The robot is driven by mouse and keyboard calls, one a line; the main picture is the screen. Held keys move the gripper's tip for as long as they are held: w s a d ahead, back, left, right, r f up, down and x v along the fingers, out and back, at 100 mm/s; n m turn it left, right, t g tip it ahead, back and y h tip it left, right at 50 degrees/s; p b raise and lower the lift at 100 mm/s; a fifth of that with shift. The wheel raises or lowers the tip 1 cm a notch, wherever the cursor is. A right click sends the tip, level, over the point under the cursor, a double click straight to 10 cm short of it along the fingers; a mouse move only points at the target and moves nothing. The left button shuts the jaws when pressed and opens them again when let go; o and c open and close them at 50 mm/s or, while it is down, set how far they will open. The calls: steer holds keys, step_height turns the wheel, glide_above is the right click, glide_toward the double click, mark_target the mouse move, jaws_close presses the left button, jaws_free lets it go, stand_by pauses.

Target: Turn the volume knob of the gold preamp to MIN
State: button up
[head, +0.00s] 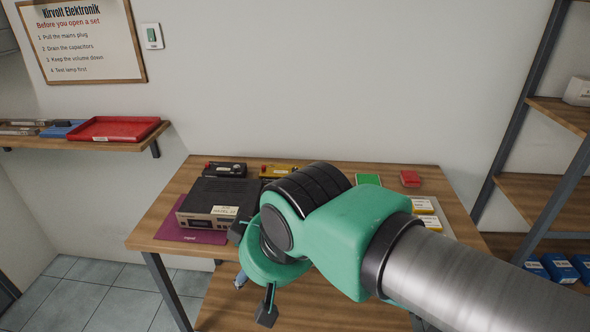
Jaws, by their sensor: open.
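My gripper (252,273) is green with dark finger pads. It is open and empty, in front of the workbench's left part, with its fingers spread apart. A dark-topped hi-fi unit (225,190) with a greyish front and a white label sits on a purple mat (185,234) at the left of the bench. I cannot make out a gold preamp or its volume knob. My arm and wrist cover the middle of the bench and may hide them. The gripper appears close to the unit's right front corner in the picture; the depth between them is unclear.
On the wooden bench (160,215), a black-and-red item (225,169) and a yellow item (278,170) lie at the back. A green item (368,179) and a red box (410,179) are right of them. A shelf with a red tray (117,129) is left; a rack (550,195) stands right.

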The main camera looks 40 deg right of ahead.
steer(key=w+d+r+m+g+p, duration=0.1)
steer(key=w+d+r+m+p, duration=0.15)
steer(key=w+r+p, duration=0.35)
steer(key=w+d+r+m+p, duration=0.1)
steer(key=w+d+r, duration=0.3)
steer(key=w, duration=0.4)
steer(key=w+d+r+m+g+p, duration=0.25)
steer(key=w+d+p, duration=0.45)
steer(key=w+d, duration=0.5)
steer(key=w+d+f+m+p, duration=0.35)
steer(key=w+d+p, duration=0.35)
steer(key=w+d, duration=0.5)
steer(key=w+d+f+m+g+p, duration=0.1)
steer(key=w+d+f+p, duration=0.1)
steer(key=d+f, duration=0.4)
steer(key=w+d+f+m+g+p, duration=0.1)
steer(key=w+d+f+p, duration=0.2)
steer(key=d, duration=0.6)
step_height(320, 180, down, 3)
steer(key=shift+r+p, duration=0.1)
steer(key=shift+p, duration=0.45)
